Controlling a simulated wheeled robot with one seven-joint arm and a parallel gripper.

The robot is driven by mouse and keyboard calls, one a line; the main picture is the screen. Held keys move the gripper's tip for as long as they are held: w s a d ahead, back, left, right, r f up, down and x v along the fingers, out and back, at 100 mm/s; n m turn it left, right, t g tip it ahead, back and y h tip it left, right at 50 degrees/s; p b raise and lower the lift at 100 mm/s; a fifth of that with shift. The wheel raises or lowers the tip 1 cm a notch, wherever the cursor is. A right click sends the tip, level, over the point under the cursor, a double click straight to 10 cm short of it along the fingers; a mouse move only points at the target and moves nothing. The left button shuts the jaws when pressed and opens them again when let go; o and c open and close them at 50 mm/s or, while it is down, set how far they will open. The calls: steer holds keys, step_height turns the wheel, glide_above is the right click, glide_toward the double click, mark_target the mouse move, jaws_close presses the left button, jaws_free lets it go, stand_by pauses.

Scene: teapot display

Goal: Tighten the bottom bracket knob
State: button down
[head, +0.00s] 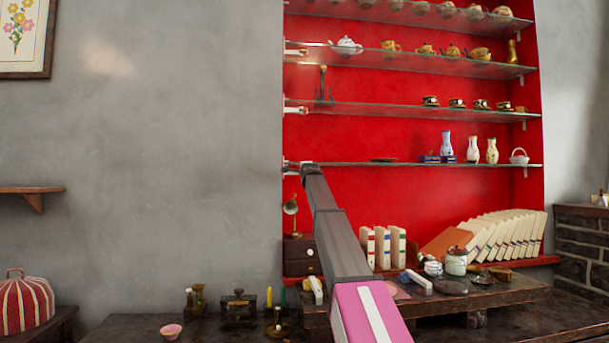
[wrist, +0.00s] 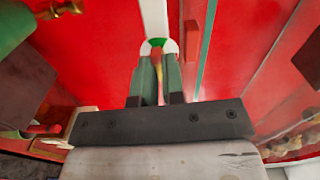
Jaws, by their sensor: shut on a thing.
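The bottom bracket (head: 291,167) is a small white fitting at the left end of the lowest glass shelf (head: 430,165). My gripper (head: 308,168) reaches up to it from the front, and my arm hides part of the area. In the wrist view my gripper (wrist: 159,58) has its two green-sided fingers close together, shut on the bottom bracket knob. The round white edge of the knob (wrist: 171,46) shows at the fingertips, below a white upright strip (wrist: 154,18). The fingers cover most of the knob, so its turn cannot be told.
Higher glass shelves carry a white teapot (head: 346,45), cups and other pots. Vases (head: 473,150) stand on the lowest shelf, well right of my gripper. Below are a small dark drawer chest (head: 300,256), a green-shaded lamp (head: 291,205) and several books (head: 382,247).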

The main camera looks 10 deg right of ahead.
steer(key=c, duration=1.2)
jaws_free()
steer(key=s, duration=1)
steer(key=shift+s, duration=0.4)
